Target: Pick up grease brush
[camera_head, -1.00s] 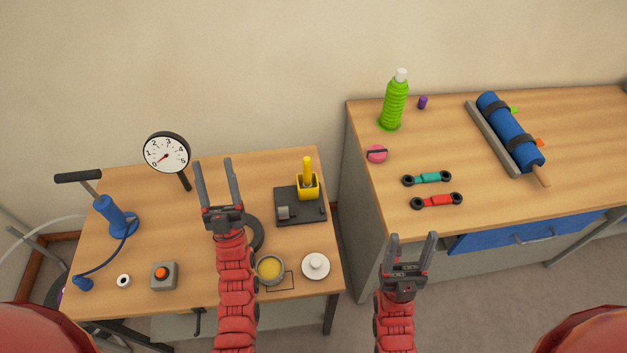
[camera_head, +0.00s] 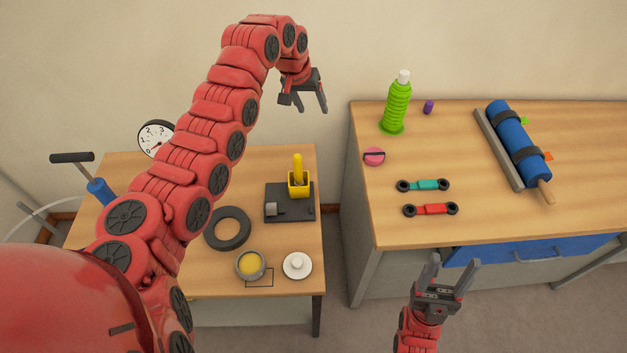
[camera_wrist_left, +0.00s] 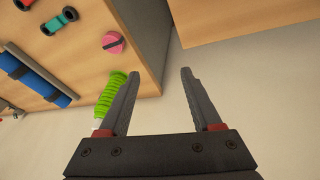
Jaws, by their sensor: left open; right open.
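A yellow handle (camera_head: 297,164), which looks like the grease brush, stands upright in a yellow holder (camera_head: 299,188) on a black base (camera_head: 288,213) on the left table. Its lower end is hidden in the holder. My left gripper (camera_head: 308,104) is raised above and behind the holder, well clear of it, open and empty. In the left wrist view my open left gripper (camera_wrist_left: 160,76) points past the right workbench's edge, and no brush shows there. My right gripper (camera_head: 454,262) is open and empty in front of the right workbench.
An open tin of yellow grease (camera_head: 251,265), a white lidded dish (camera_head: 297,265) and a black ring (camera_head: 228,228) share the left table (camera_head: 210,282). A green bottle (camera_head: 396,108) stands on the right workbench (camera_head: 385,220). A gap separates the two tables.

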